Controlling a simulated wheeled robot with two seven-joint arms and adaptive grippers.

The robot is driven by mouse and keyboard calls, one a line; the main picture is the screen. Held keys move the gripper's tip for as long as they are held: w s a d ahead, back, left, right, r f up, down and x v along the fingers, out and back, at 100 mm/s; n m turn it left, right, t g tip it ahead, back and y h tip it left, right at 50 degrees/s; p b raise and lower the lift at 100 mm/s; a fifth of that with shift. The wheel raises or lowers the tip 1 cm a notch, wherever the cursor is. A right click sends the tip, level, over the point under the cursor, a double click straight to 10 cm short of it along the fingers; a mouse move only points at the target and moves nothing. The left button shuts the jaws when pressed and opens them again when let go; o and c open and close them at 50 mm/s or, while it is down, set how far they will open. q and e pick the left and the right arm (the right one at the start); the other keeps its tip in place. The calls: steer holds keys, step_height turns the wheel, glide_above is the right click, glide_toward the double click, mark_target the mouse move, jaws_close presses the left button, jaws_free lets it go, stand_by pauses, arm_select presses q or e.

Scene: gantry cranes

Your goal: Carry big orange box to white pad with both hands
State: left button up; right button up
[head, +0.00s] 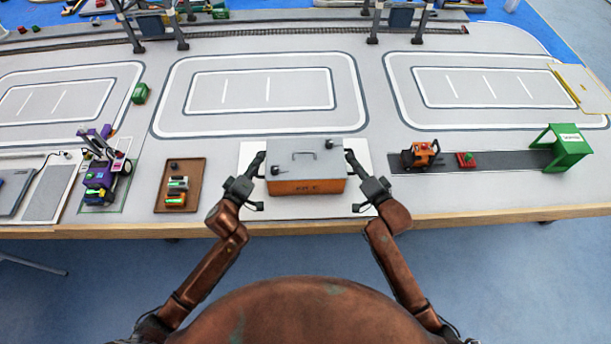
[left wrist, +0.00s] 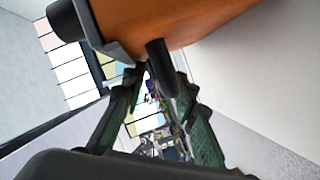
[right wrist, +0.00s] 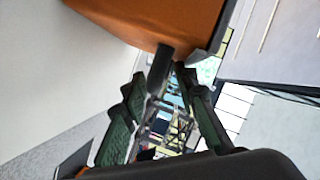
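The big orange box (head: 306,186), with a grey lid and a top handle, is over the white pad (head: 300,211) near the table's front edge. The pad shows around it; I cannot tell whether the box touches it. My left gripper (head: 260,166) is at the box's left side, its fingertips closed around a dark side handle (left wrist: 160,66). My right gripper (head: 349,163) is at the right side, its fingertips closed around the other dark handle (right wrist: 160,66). The orange wall also shows in the left wrist view (left wrist: 178,20) and the right wrist view (right wrist: 165,15).
A brown tray (head: 159,205) with small blocks lies left of the pad, beside a purple vehicle (head: 99,175). An orange forklift (head: 419,155) and a green gate (head: 567,147) stand to the right. Crane legs (head: 130,30) rise at the back. The marked lanes behind the box are mostly clear.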

steer(key=shift+s, duration=0.15)
arm_select(q)
steer(key=v, duration=1.2)
arm_select(e)
steer(key=v, duration=1.1)
steer(key=shift+s+d, duration=0.25)
steer(key=shift+s, duration=0.1)
steer(key=shift+r, duration=0.1)
